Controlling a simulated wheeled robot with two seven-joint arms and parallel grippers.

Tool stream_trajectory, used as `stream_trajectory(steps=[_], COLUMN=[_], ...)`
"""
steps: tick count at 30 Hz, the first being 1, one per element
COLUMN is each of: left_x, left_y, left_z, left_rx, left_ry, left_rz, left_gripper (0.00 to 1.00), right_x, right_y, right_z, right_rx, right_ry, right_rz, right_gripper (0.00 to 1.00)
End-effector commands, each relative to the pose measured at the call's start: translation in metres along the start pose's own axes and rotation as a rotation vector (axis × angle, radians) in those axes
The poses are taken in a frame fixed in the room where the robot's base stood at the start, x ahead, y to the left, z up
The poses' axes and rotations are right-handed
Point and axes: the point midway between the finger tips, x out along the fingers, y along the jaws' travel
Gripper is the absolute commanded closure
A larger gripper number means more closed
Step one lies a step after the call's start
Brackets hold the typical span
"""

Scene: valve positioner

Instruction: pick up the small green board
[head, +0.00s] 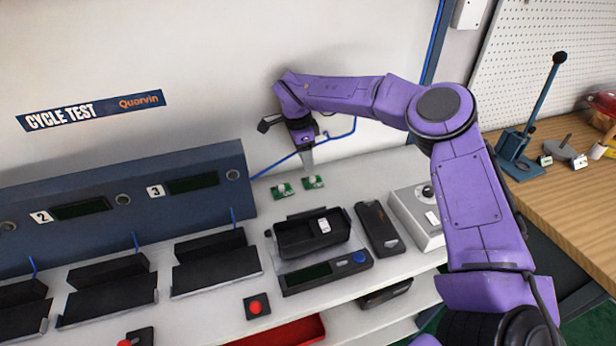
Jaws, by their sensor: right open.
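Two small green boards lie side by side on the white bench near the back wall: a left board (283,189) and a right board (313,182). Each carries a pale round part. My right gripper (308,163) points down just above and behind the right board. It is open with nothing seen between its fingers. The fingers look apart from the boards, though the exact gap is hard to judge. My left gripper is not in view.
A black tray (297,238) sits on a scale (326,272) in front of the boards. A black handheld device (377,229) and a grey box with a knob (417,215) stand to the right. A blue test panel (130,205) with black holders fills the left.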

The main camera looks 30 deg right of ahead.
Motion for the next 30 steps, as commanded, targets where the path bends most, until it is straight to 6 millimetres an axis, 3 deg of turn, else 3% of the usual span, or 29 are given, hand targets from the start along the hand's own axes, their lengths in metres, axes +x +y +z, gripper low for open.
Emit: stream_trajectory(steps=[12, 21, 25, 26, 30], left_x=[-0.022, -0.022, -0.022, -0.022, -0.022], left_y=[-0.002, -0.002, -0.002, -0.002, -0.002], left_z=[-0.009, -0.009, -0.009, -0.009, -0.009], left_rx=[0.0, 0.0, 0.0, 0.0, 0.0], left_ry=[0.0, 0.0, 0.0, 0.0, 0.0], left_rz=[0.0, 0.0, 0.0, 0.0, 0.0], left_gripper=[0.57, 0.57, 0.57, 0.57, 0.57], right_x=[0.061, 0.071, 0.071, 0.071, 0.071], right_y=[0.003, 0.002, 0.002, 0.002, 0.002], right_z=[-0.008, -0.007, -0.007, -0.007, -0.007], right_rx=[-0.001, 0.001, 0.001, 0.001, 0.001], right_ry=[0.001, 0.0, 0.0, 0.0, 0.0], right_rz=[0.001, -0.004, -0.004, -0.004, -0.004], right_gripper=[0.53, 0.53, 0.95, 1.0, 1.0])
